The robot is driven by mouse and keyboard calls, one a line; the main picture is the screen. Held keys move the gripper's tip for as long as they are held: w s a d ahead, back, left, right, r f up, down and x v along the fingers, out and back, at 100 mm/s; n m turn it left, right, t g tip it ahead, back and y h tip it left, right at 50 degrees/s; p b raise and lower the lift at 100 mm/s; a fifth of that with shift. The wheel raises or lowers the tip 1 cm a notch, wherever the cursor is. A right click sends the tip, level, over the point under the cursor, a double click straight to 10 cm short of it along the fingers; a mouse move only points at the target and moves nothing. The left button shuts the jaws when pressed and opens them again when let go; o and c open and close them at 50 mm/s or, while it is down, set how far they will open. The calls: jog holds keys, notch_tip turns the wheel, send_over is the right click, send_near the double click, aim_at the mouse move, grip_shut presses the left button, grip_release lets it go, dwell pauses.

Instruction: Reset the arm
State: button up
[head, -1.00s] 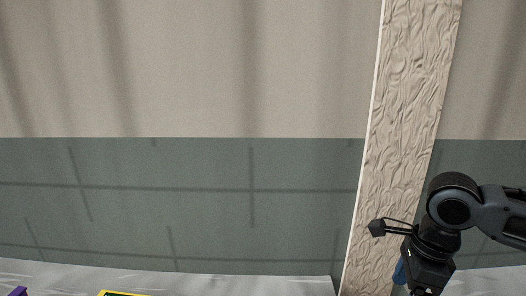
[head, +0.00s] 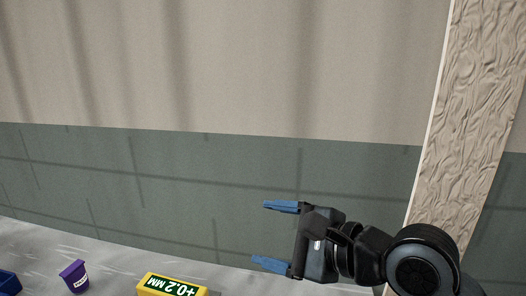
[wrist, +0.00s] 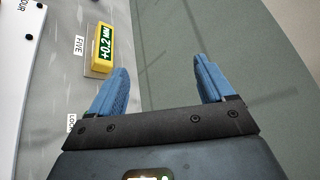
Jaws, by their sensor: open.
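My gripper (head: 277,236) is at the lower right of the head view, pointing left, with its two blue fingers apart and nothing between them. It is in front of the green lower wall, above the far side of the grey work surface. In the wrist view my gripper (wrist: 163,80) also shows open and empty. The fingers point past a yellow block marked "+0.2 MM" (wrist: 102,50), which is apart from them. The same block is at the bottom of the head view, cut off by the frame edge.
A purple cup-like object (head: 74,277) and a dark blue piece (head: 8,283) stand on the grey surface (head: 40,245) at lower left. A "FIVE" label (wrist: 79,46) lies beside the block. A textured post (head: 470,110) stands at right. The wall area left of my gripper is clear.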

jog(key=s+d+f+n+t+h, duration=0.1)
jog(key=s+d+f+t+h, duration=0.1)
jog(key=s, duration=0.5)
jog(key=s+d+f+n+t+h, duration=0.1)
jog(key=s+d+f+h, duration=0.3)
jog(key=s, duration=0.4)
jog(key=s+d+f+n+t+h, duration=0.1)
jog(key=s+d+f+t+h, duration=0.2)
jog(key=s+f, duration=0.3)
jog(key=shift+s+d+f+t+h, duration=0.2)
jog(key=shift+s+t+h, duration=0.1)
jog(key=shift+s+h, duration=0.05)
jog(key=shift+s+d+f+t+h, duration=0.15)
jog(key=shift+s+d+t+h, duration=0.05)
jog(key=shift+s+t+h, duration=0.15)
jog(key=s+d+n+g, duration=0.1)
jog(key=s+d+n, duration=0.4)
jog(key=s, duration=0.4)
jog(key=s+d+n+h, duration=0.1)
jog(key=s+d+n, duration=0.4)
jog(key=s+n, duration=0.2)
jog(key=shift+s+g, duration=0.35)
jog(key=shift+s, duration=0.55)
jog(key=shift+c, duration=0.4)
